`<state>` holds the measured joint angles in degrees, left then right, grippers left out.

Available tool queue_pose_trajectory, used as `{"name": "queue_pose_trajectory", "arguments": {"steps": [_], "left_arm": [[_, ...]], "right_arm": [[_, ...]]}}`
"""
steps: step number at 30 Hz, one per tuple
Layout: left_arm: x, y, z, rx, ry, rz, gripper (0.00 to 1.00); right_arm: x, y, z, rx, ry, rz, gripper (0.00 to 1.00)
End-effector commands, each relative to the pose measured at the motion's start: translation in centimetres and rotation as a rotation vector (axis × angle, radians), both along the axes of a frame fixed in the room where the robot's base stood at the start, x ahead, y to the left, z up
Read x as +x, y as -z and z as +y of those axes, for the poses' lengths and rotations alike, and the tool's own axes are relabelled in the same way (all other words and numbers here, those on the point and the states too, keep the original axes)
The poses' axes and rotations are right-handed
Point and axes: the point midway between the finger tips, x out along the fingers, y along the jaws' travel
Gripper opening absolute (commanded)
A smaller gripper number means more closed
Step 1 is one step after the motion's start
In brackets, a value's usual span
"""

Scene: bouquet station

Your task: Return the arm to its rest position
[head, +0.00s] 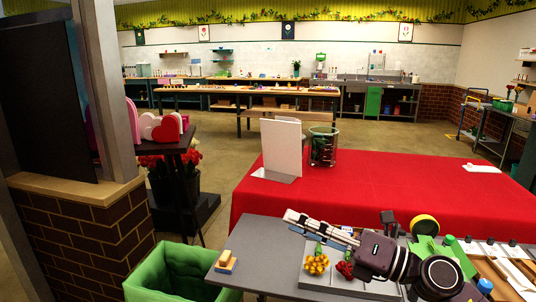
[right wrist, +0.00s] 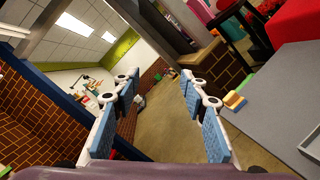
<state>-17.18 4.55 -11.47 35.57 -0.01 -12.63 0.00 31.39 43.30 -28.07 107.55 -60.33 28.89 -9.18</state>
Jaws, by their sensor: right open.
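My right arm reaches in from the lower right of the head view, over the grey work table (head: 250,244). My right gripper (head: 292,218) points left there, above the tray of flowers. In the right wrist view the gripper (right wrist: 160,84) shows its two blue-padded fingers wide apart, with nothing between them. The open floor shows beyond the fingers. My left gripper is in neither view.
A tray (head: 312,280) with yellow flowers (head: 317,264) and red flowers (head: 345,270) lies beneath my right arm. A sponge-like block (head: 226,260) sits on the table's left, near a green-lined bin (head: 165,272). A red-covered table (head: 400,190) stands behind, holding a clear vase (head: 323,148).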

Motion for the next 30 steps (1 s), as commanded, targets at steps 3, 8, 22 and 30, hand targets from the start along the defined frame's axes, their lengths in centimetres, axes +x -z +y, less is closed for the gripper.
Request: {"name": "queue_pose_trajectory", "arguments": {"steps": [3,8,22,30], "left_arm": [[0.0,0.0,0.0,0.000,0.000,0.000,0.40],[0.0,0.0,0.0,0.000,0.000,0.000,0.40],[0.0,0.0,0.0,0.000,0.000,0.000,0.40],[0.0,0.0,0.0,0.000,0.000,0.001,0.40]], "right_arm": [[0.3,-1.3,-0.8,0.320,0.110,0.136,0.40],[1.6,0.5,-5.3,0.706,0.318,0.376,0.40],[-9.3,26.9,-16.6,1.401,1.161,1.308,0.40],[-21.7,35.7,-15.6,1.452,1.529,1.699,0.40]]}}
